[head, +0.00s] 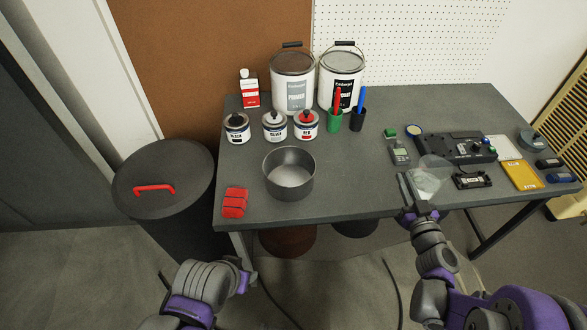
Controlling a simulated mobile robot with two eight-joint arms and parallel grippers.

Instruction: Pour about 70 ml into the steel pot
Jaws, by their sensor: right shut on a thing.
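The steel pot (290,197) is a round, open grey pan. It stands upright on the table left of centre, and the part of its inside that shows looks empty. My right gripper (420,201) is shut on a clear see-through container (434,172) near the table's front edge, well to the right of the pot. The container's contents and exact tilt cannot be made out. My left gripper (243,276) is low in front of the table, away from the pot and with nothing visible in it; its fingers are too small to read.
Three small paint cans (274,127) stand behind the pot, with two large pails (292,82) farther back. A red block (235,202) lies left of the pot. Electronics (455,148) and a yellow pouch (522,175) crowd the right side. The table between pot and container is clear.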

